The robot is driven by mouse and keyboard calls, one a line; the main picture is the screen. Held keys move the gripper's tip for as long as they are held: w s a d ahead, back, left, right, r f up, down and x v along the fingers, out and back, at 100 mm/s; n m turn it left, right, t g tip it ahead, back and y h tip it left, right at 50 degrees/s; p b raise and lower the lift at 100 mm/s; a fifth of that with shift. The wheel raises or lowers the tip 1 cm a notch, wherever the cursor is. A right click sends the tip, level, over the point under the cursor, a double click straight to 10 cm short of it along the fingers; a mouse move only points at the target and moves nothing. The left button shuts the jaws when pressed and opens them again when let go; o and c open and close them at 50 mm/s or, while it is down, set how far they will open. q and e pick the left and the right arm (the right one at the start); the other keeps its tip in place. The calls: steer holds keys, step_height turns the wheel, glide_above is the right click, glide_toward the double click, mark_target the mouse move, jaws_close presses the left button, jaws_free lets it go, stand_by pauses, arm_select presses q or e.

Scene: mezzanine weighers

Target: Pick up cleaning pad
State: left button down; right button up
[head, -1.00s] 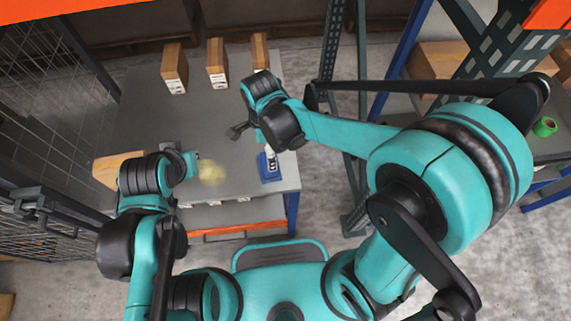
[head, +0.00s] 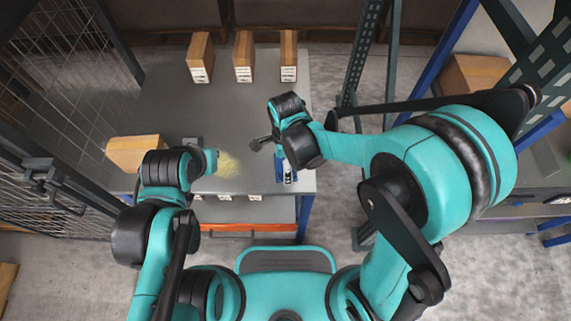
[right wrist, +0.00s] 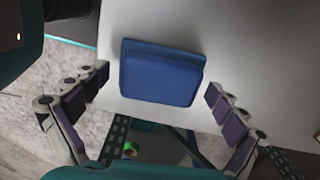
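The cleaning pad, a blue rectangular block (right wrist: 162,75), lies flat on the pale table top in the right wrist view. In the head view its blue side (head: 280,172) shows at the table's front right corner, partly covered by my right gripper (head: 274,158). In the right wrist view my right gripper (right wrist: 158,80) is open, with a finger on each side of the pad and gaps between. My left gripper (head: 213,159) is over the table's front left; its fingers are mostly hidden behind its wrist.
A yellowish patch (head: 228,166) marks the grey table (head: 225,115) between my grippers. Several cardboard boxes (head: 243,57) stand along the back and one (head: 135,152) at the left. A mesh fence (head: 60,110) borders the left; a rack post (head: 365,60) stands to the right.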

steer(key=c, duration=1)
steer(key=shift+o, duration=0.2)
steer(key=shift+r+p, duration=0.3)
steer(key=shift+r, duration=0.2)
steer(key=r, duration=0.1)
steer(key=r+p, duration=0.2)
steer(key=r, duration=0.1)
steer(key=shift+s+d, duration=0.2)
steer(key=shift+s, duration=0.05)
steer(key=s+d+r+p, duration=0.4)
steer(key=s+d+r, duration=0.2)
steer(key=s, duration=0.3)
steer(key=shift+d, duration=0.15)
